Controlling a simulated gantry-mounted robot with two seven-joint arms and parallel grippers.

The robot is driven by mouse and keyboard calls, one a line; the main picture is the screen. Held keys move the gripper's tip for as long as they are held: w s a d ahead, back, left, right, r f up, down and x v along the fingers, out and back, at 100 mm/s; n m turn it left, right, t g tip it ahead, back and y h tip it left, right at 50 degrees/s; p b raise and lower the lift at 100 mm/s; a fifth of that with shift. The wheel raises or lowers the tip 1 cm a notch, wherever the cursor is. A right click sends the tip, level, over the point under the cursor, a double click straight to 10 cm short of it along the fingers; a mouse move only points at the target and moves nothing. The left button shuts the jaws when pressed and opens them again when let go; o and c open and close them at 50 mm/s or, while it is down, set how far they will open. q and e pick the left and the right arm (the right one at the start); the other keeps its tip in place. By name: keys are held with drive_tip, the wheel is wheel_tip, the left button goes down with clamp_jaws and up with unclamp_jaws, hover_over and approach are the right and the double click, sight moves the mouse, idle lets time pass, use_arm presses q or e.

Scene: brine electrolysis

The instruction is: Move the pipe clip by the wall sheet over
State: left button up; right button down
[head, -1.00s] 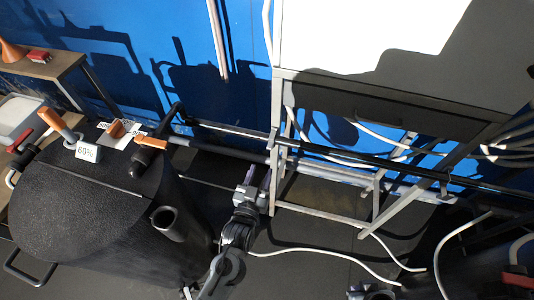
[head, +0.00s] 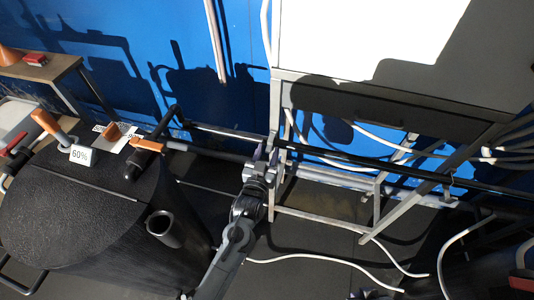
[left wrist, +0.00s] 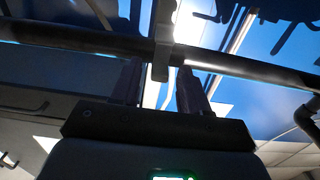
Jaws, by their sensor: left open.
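A long black pipe (head: 350,160) runs across in front of the blue wall. A grey clip (left wrist: 162,42) sits around this pipe in the left wrist view. My left gripper (head: 266,157) is open at the pipe, by the left leg of the metal frame. In the left wrist view, its two fingers (left wrist: 160,82) stand on either side of the clip's lower part, with light showing between them. I cannot tell whether they touch it. In the head view the gripper and frame leg largely hide this clip. I cannot tell which surface is the wall sheet.
The metal frame (head: 276,190) carries a large panel (head: 370,35) at right. White hoses (head: 330,259) lie on the dark floor.

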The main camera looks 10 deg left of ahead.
sight(269, 148)
use_arm(q)
clamp_jaws()
drive_tip(key=shift+s+f+t+b, duration=0.1)
drive_tip(key=shift+f+t+b, duration=0.3)
drive_tip(key=shift+b, duration=0.4)
drive_tip(key=t+b, duration=0.2)
drive_tip(key=b, duration=0.1)
drive_tip(key=f+t+b, duration=0.1)
drive_tip(key=b, duration=0.3)
drive_tip(key=f+t+b, duration=0.1)
drive_tip(key=t+b, duration=0.1)
drive_tip(key=b, duration=0.1)
drive_tip(key=shift+s+a+t+h+b, duration=0.1)
drive_tip(key=shift+s+t+h+b, duration=0.2)
drive_tip(key=shift+s+h+b, duration=0.1)
drive_tip(key=shift+b, duration=0.45)
drive_tip(key=shift+t, duration=0.3)
drive_tip(key=shift+r, duration=0.1)
unclamp_jaws()
